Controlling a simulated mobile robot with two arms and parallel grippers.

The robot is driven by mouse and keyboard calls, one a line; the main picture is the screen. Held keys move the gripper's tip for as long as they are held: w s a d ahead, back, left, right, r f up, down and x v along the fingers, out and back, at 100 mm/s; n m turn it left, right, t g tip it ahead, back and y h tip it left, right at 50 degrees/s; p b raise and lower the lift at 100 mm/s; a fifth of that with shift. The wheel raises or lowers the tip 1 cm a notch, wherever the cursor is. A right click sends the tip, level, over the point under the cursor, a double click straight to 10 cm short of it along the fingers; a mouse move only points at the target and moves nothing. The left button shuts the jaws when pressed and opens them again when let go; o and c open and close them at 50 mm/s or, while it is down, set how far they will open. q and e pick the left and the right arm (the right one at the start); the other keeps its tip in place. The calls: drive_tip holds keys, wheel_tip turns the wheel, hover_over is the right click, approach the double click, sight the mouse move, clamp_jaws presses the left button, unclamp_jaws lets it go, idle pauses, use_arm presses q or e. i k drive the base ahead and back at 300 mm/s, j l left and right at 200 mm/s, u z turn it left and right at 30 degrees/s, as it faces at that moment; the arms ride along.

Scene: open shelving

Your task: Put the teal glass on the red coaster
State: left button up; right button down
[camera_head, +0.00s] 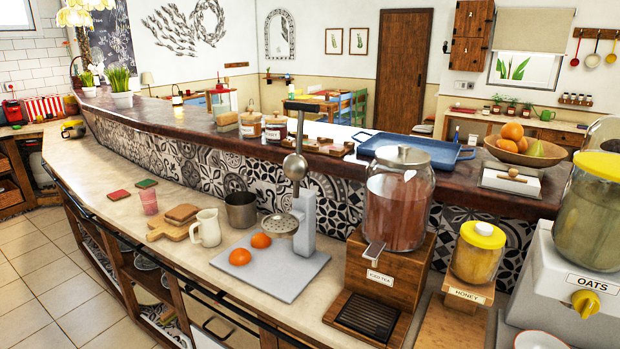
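A small red coaster (119,195) lies flat on the light lower counter at the left. A dark green coaster (146,183) lies just behind it to the right. A pink glass (149,202) stands upright on the counter, to the right of the red coaster and apart from it. I see no glass that is clearly teal; the only drinking glass I can make out near the coasters looks pink. Nothing stands on either coaster. Neither of my grippers shows in the head view.
Right of the glass are a wooden board (168,231) with bread, a cream pitcher (208,228), a metal pot (241,210) and a juicer (302,220) with oranges. An iced tea dispenser (398,205) stands farther right. The counter left of the coasters is clear; a tiled wall rises behind.

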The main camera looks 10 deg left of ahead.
sight(118, 194)
drive_tip(key=i+j, duration=0.15)
drive_tip(key=j, duration=0.5)
drive_tip(key=i+j+z, duration=0.15)
drive_tip(key=j, duration=0.5)
drive_tip(key=i+j, duration=0.1)
drive_tip(key=j, duration=0.6)
drive_tip(key=i+j+z, duration=0.15)
drive_tip(key=j, duration=0.5)
